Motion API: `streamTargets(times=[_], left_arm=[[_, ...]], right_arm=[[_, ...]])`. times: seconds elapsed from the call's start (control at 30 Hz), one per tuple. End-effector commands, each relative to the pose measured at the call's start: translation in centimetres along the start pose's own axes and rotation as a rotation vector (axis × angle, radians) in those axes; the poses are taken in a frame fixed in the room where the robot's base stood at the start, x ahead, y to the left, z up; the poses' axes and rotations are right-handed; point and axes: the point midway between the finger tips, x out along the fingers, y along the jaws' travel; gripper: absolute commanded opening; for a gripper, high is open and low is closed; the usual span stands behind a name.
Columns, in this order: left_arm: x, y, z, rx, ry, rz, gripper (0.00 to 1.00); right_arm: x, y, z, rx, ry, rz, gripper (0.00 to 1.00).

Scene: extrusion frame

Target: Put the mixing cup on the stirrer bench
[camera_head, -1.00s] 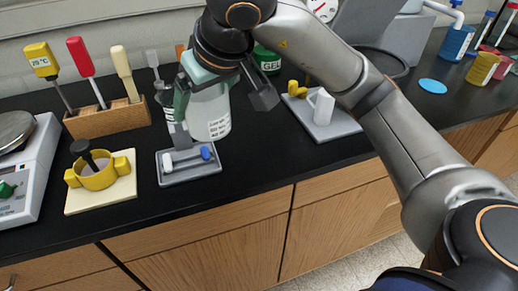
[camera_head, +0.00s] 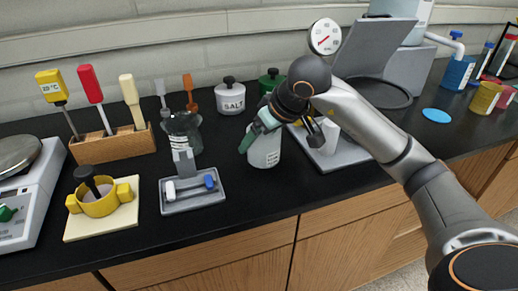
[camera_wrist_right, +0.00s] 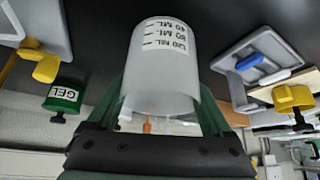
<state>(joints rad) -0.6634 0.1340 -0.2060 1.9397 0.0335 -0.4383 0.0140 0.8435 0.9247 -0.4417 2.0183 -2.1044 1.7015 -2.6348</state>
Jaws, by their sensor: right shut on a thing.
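The mixing cup, a frosted white cup with ML marks (camera_head: 264,151), is between the fingers of my right gripper (camera_head: 262,124). The cup also fills the middle of the right wrist view (camera_wrist_right: 162,70), with the green fingers on both sides of it. It is between two grey stands; I cannot tell whether its base touches the counter. The left stand (camera_head: 207,202) has a grey post and white and blue knobs. The right stand (camera_head: 345,157) has a white part and yellow pieces, partly hidden by my arm. No label shows which is the stirrer bench. My left gripper is not in view.
A dark glass vessel (camera_head: 184,133) stands behind the left stand. A SALT jar (camera_head: 231,98) and a green jar (camera_head: 271,80) stand behind the cup. A yellow two-handled pot (camera_head: 99,201) and a wooden tool rack (camera_head: 112,146) are at left. The counter in front of the cup is clear.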

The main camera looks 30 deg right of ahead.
Motion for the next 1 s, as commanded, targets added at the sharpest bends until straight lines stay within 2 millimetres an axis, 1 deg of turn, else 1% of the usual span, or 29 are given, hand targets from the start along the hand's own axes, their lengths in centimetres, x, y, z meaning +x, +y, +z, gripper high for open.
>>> streamTargets(times=[0.03,0.2,0.53,0.67,0.7,0.8,1.0], left_arm=[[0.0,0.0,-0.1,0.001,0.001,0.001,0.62],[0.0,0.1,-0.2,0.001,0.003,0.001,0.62],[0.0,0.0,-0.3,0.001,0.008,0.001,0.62],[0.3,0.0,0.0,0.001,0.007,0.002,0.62],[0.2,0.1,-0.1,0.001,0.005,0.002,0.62],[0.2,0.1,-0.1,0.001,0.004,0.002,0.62],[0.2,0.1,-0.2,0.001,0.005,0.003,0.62]], right_arm=[[0.7,-0.2,0.5,0.0,-0.005,-0.004,0.32],[2.1,-0.2,1.4,-0.001,-0.004,-0.003,0.32],[2.4,-0.2,1.6,-0.001,0.0,-0.002,0.32],[2.8,-0.2,1.8,-0.002,0.0,-0.001,0.32],[2.7,-0.2,1.7,-0.002,0.0,-0.002,0.88],[2.6,-0.2,1.7,-0.001,-0.001,-0.002,0.99],[2.6,-0.2,1.7,-0.001,-0.001,-0.002,1.0]])
